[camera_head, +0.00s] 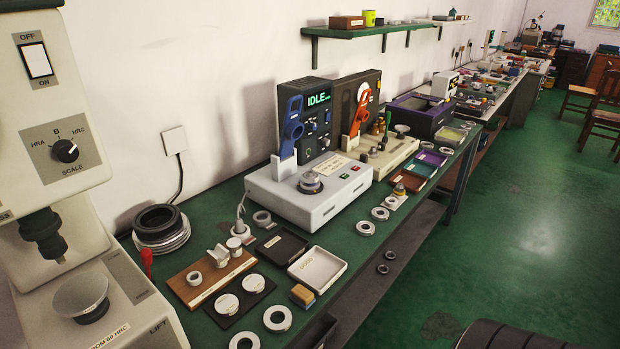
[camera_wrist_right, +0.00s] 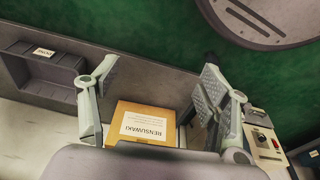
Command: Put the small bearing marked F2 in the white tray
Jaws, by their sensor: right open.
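The white tray (camera_head: 331,267), with a label on its floor, lies on the green bench in the head view and looks empty. Several grey bearing rings lie about: one ring (camera_head: 277,318) and another (camera_head: 245,341) at the bench's front edge, small ones on a wooden board (camera_head: 183,290), and more (camera_head: 365,228) right of the tray. No F2 mark is readable, so I cannot tell which ring is it. My right gripper (camera_wrist_right: 158,72) is open in the right wrist view, with no ring between its fingers. My left gripper is in neither view.
A black tray (camera_head: 280,257) lies beside the white one. A grey machine (camera_head: 310,200) stands behind; a hardness tester (camera_head: 60,110) fills the left. Two rings (camera_head: 383,268) lie on the lower shelf. The wrist view shows an orange-brown labelled box (camera_wrist_right: 145,110) and a dark bin (camera_wrist_right: 45,68).

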